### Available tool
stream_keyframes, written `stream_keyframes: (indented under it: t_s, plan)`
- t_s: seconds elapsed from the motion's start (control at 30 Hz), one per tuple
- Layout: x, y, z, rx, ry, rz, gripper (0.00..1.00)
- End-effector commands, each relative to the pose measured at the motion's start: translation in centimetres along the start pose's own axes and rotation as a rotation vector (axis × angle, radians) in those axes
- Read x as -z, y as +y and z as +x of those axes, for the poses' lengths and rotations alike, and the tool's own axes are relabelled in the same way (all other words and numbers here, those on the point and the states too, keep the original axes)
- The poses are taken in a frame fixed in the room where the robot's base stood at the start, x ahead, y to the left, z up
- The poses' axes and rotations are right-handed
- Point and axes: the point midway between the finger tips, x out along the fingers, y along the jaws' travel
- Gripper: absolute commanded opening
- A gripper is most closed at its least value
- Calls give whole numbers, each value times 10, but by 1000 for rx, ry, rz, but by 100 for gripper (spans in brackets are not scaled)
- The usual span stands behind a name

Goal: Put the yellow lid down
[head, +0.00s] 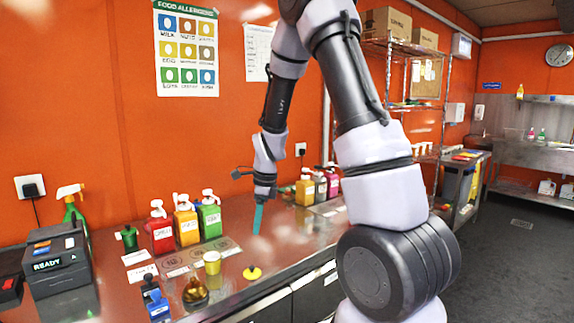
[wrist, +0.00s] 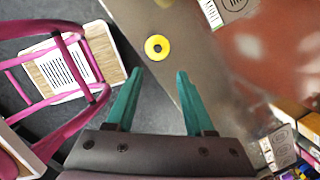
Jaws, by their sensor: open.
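The yellow lid (head: 252,274) is a small round disc with a dark knob. It lies on the steel counter near its front edge, and it also shows in the wrist view (wrist: 148,46), just beyond my fingertips. My gripper (head: 257,220) hangs above the counter with its teal fingers pointing down. In the wrist view my gripper (wrist: 159,74) is open, with nothing between its fingers, and the lid is apart from them.
A yellow cup (head: 212,263) and an amber glass jar (head: 195,293) stand left of the lid. Red, yellow and green pump bottles (head: 186,221) stand along the wall. A pink-framed stool (wrist: 65,28) is beside the counter in the wrist view. The counter right of the lid is mostly clear.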

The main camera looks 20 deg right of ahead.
Motion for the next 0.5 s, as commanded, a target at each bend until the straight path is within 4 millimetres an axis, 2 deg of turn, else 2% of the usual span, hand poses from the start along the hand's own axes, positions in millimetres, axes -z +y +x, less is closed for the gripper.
stream_keyframes:
  t_s: [0.03,0.2,0.4,0.5]
  plan:
    - [-1,1,-23,25,-21,-61,53]
    - [1,19,-105,124,-70,-377,53]
    - [14,59,-189,265,-66,-773,53]
    - [25,83,-223,339,-36,-969,53]
